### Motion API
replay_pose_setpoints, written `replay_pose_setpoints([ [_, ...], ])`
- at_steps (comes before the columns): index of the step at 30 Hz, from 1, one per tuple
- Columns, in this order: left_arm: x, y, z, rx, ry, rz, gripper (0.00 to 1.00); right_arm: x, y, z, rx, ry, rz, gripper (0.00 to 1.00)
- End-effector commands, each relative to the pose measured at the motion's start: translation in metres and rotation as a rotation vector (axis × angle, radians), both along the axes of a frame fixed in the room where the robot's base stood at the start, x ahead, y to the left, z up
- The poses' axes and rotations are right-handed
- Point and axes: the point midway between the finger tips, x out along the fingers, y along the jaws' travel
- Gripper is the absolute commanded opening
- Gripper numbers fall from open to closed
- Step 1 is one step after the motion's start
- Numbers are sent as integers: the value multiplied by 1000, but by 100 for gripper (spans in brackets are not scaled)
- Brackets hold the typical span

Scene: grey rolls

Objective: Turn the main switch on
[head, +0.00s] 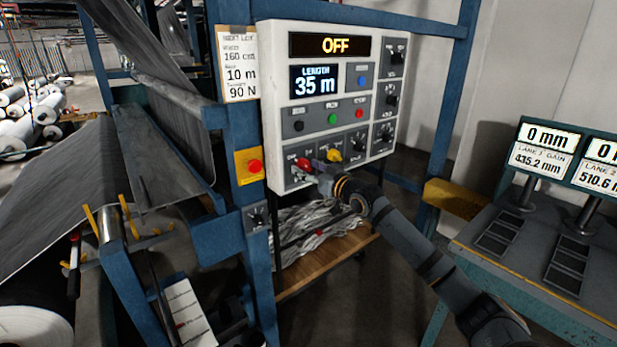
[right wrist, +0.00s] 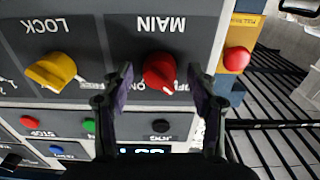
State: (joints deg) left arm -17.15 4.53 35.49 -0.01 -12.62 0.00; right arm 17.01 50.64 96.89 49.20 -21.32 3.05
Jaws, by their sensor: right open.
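The main switch is a red rotary knob (head: 303,164) at the lower left of the white control box (head: 272,105). The box's top display (head: 335,45) reads OFF. In the upside-down right wrist view the red knob (right wrist: 160,72) sits under the label MAIN, with ON/OFF lettering partly hidden around it. My right gripper (head: 314,169) is open in front of the knob. In the wrist view, its two fingers stand on either side of the knob, with gaps visible. Contact cannot be told. My left gripper is not in view.
A yellow LOCK knob (right wrist: 51,70) is beside the main knob. Green (right wrist: 89,126) and other buttons are close by. A red button (head: 254,166) on a yellow box sits on the blue post left of the panel. A bench with displays (head: 547,137) stands at the right.

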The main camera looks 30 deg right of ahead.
Motion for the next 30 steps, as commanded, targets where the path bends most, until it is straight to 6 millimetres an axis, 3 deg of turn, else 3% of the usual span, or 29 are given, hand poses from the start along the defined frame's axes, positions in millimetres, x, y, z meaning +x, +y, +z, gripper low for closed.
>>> replay_pose_setpoints([
  [6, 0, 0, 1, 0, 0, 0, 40, 0, 0, 0, 0, 1, 0, 56],
  [18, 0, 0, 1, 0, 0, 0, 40, 0, 0, 0, 1, 0, -1, 4],
  [30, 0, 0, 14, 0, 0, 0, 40, 0, 0, 3, 99, 10, 0, 4],
])
